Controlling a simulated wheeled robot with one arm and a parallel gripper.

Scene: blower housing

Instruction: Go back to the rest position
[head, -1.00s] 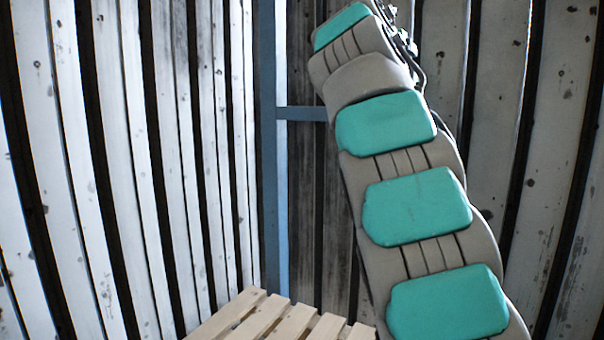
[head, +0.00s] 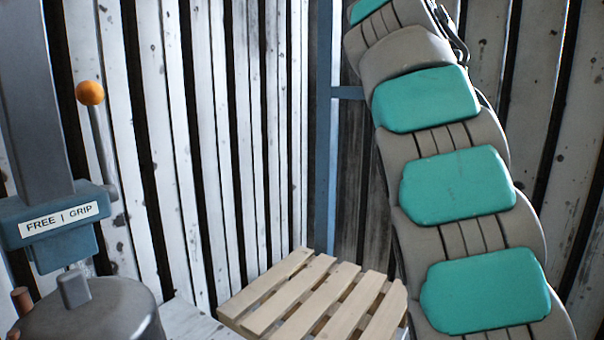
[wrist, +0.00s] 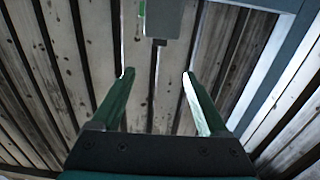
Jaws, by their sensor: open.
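My gripper (wrist: 157,80) shows in the wrist view with its two green fingers spread apart and nothing between them. Pale wooden planks and dark gaps lie beyond the fingers. My grey arm with teal pads rises along the right side of the head view. The gripper itself is out of the head view.
A slatted wooden pallet (head: 315,300) lies low in the middle. At the left stands a grey post with a blue block labelled "FREE | GRIP" (head: 58,220), an orange-knobbed lever (head: 90,93) and a dark round housing (head: 95,310). Plank walls and a blue upright (head: 323,150) stand behind.

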